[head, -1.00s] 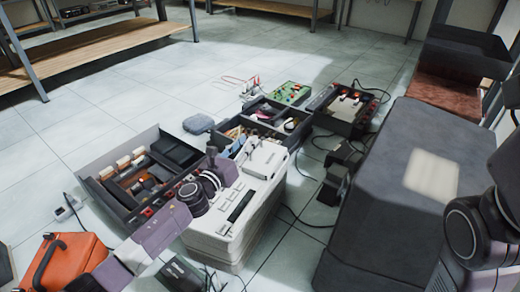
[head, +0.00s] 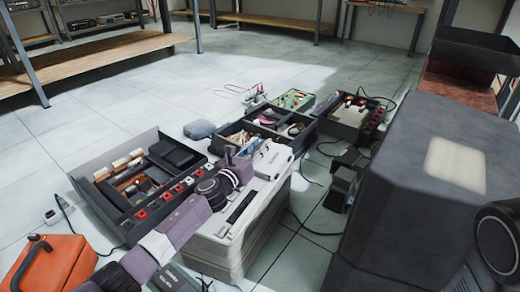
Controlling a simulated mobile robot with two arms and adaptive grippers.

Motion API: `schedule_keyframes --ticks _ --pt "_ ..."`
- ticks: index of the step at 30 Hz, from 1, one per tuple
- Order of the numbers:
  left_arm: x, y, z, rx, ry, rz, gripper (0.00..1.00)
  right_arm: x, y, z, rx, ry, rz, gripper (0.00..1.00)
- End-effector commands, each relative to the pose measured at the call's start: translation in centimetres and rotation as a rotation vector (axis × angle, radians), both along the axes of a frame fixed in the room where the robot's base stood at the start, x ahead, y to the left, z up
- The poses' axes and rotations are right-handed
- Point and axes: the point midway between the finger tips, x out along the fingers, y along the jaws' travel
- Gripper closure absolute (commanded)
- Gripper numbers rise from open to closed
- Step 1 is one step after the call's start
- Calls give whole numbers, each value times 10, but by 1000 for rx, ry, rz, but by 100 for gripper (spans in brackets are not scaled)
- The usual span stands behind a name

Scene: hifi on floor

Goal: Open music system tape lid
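The music system (head: 218,262) is a pale, boxy unit on the floor at the bottom middle of the head view. Its tape lid (head: 272,160) is the light panel at its far end and looks closed. A dark slot and small keys show on its top. My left arm reaches over its left side. My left gripper (head: 231,153) is just left of the lid, over or beside the far left edge of the system. Its fingers are small and dark, and I cannot tell whether they are open or touching the lid. My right gripper is out of view.
An open dark case (head: 107,207) with components lies to the left, and a divided tray (head: 262,133) lies beyond the system. An orange case (head: 58,266) is at lower left. A large dark box (head: 400,190) stands to the right. Cables cross the floor between.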

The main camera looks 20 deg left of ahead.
Motion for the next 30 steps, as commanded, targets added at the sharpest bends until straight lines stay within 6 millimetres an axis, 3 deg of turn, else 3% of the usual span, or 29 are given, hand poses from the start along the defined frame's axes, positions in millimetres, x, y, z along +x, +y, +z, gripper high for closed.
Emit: schedule_keyframes --ticks 10,17,30 --pt "3 -1 1 0 0 0 77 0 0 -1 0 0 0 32" --pt "3 -1 0 0 0 0 100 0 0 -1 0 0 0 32" --pt "2 -1 1 2 1 0 100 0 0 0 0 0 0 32"
